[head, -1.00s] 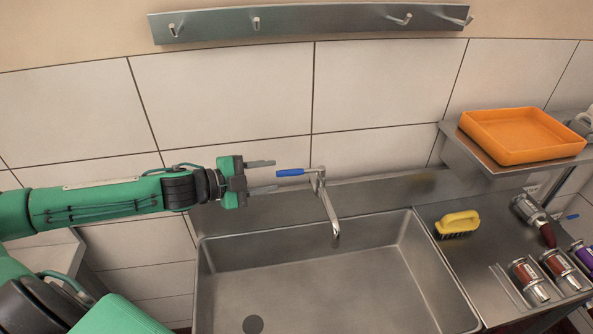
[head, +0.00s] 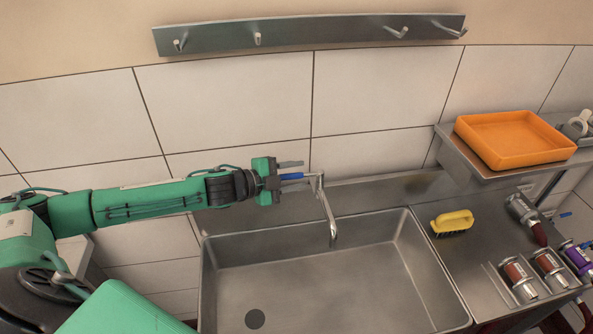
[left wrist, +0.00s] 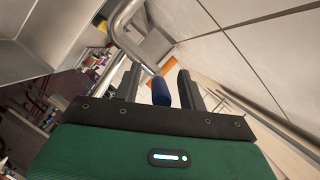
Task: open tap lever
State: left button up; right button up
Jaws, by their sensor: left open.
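The tap (head: 327,212) stands at the back edge of the sink, its spout pointing forward over the basin. Its lever has a blue handle (head: 292,176) pointing left toward my left gripper. My left gripper (head: 291,174) is open, with its fingers reaching toward the lever. In the left wrist view, the blue handle end (left wrist: 160,91) lies between the two open fingers (left wrist: 159,88), nearer the right one. I cannot tell whether either finger touches it. My right gripper is not in view.
The steel sink (head: 215,270) lies below the tap. A hook rail (head: 330,35) and tiled wall stand behind.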

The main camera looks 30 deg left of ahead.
pick_arm(q)
jog(key=shift+w+d+f, duration=0.1)
jog(key=shift+w+d, duration=0.15)
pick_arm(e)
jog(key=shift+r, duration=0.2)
pick_arm(q)
jog(key=shift+c, duration=0.2)
grip_shut()
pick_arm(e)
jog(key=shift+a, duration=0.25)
